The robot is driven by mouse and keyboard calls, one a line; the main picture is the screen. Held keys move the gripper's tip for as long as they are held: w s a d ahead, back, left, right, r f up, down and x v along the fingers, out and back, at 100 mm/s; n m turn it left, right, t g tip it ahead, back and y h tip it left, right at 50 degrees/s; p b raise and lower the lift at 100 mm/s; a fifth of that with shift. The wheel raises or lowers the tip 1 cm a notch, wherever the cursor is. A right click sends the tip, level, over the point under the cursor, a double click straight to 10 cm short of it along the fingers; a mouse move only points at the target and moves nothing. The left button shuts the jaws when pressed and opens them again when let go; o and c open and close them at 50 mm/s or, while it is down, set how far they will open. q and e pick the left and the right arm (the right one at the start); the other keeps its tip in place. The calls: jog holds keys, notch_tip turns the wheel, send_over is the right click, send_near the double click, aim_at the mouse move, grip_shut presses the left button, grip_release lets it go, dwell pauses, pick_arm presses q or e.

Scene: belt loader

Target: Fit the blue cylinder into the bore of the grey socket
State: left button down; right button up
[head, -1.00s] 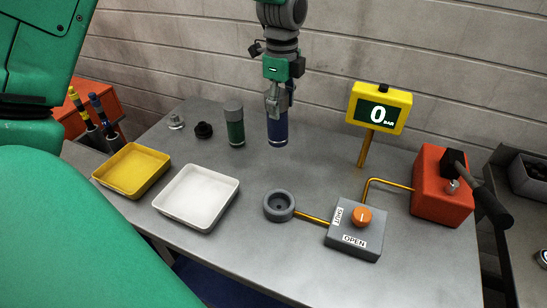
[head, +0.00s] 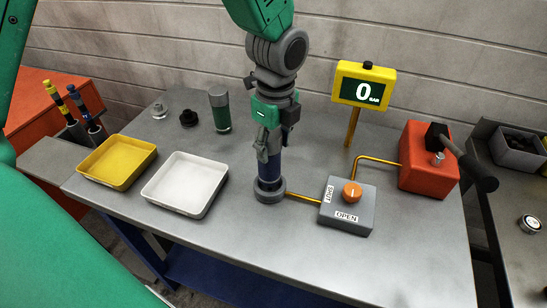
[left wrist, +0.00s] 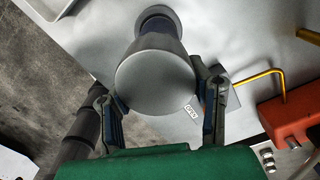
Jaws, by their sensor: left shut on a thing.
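The blue cylinder (head: 269,179) stands upright in my left gripper (head: 268,150), which is shut on its upper part. The grey socket (head: 270,195) is a round ring on the bench, directly under the cylinder. The cylinder's lower end overlaps the socket's bore in the head view. I cannot tell how deep it sits, because the cylinder hides the bore. In the left wrist view, the cylinder's grey end face (left wrist: 155,85) shows between both fingers, with the socket (left wrist: 158,17) beyond it. My right gripper is not in view.
A valve box (head: 347,207) with an orange knob joins the socket by a pipe. A gauge (head: 362,87) reads 0. A red lever pump (head: 429,160) stands right. White (head: 184,184) and yellow (head: 117,161) trays and a green cylinder (head: 220,112) are left of the socket.

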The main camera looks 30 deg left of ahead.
aim_at(274, 158)
pick_arm(q)
notch_tip(274, 158, down, 3)
jog(key=shift+s+d+r, duration=0.1)
jog(key=shift+s, duration=0.05)
jog(key=shift+d+f, duration=0.1)
jog(key=shift+f, duration=0.25)
jog(key=shift+f, duration=0.1)
jog(key=c, duration=0.8)
grip_release()
notch_tip(274, 158, up, 12)
jog(key=shift+d+r, duration=0.1)
jog(key=shift+d, duration=0.05)
